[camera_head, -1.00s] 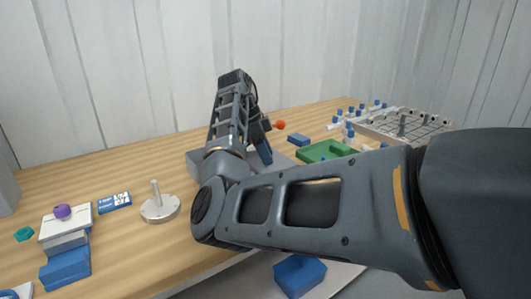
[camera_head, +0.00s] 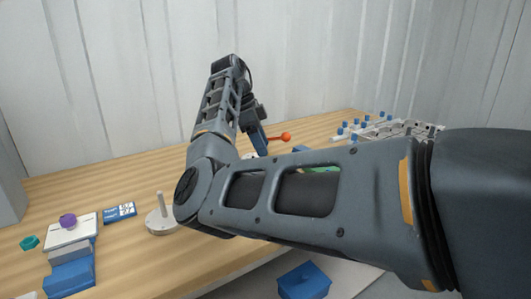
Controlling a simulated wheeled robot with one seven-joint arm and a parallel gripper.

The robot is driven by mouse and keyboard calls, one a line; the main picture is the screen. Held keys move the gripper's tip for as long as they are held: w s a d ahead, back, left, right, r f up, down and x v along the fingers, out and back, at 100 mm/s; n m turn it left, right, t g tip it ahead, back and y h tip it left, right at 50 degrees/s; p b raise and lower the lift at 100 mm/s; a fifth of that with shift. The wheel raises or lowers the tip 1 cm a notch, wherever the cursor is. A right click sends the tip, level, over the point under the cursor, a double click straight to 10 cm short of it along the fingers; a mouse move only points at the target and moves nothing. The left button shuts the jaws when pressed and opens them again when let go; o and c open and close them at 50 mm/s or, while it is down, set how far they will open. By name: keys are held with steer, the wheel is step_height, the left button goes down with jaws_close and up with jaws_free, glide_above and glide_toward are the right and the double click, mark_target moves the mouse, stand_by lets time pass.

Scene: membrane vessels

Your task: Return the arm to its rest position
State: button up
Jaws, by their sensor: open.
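My arm crosses the right and middle of the view, with its elbow bent above the table. Its forearm rises up and back, and its wrist hangs down behind it. My gripper (camera_head: 259,146) points down over the back of the table, small and partly hidden by the forearm. It is open, and I see nothing held in it. An orange ball on a rod (camera_head: 285,137) shows just right of it; I cannot tell how far apart they are in depth.
A rack (camera_head: 385,130) is at back right. A blue bin (camera_head: 304,281) sits below the front edge.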

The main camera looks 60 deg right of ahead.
steer(key=shift+r, duration=0.25)
stand_by(0.4)
